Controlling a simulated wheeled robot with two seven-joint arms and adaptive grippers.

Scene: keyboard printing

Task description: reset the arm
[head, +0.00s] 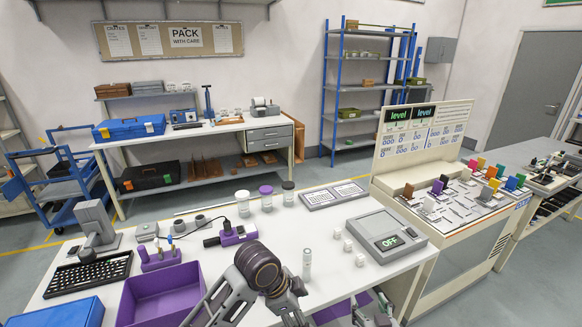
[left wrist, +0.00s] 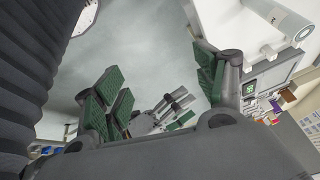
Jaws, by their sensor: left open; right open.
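A purple bin (head: 160,297), a black keyboard (head: 88,273) and a blue box (head: 60,313) lie left of the right gripper. Lidded jars (head: 266,198) stand behind.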

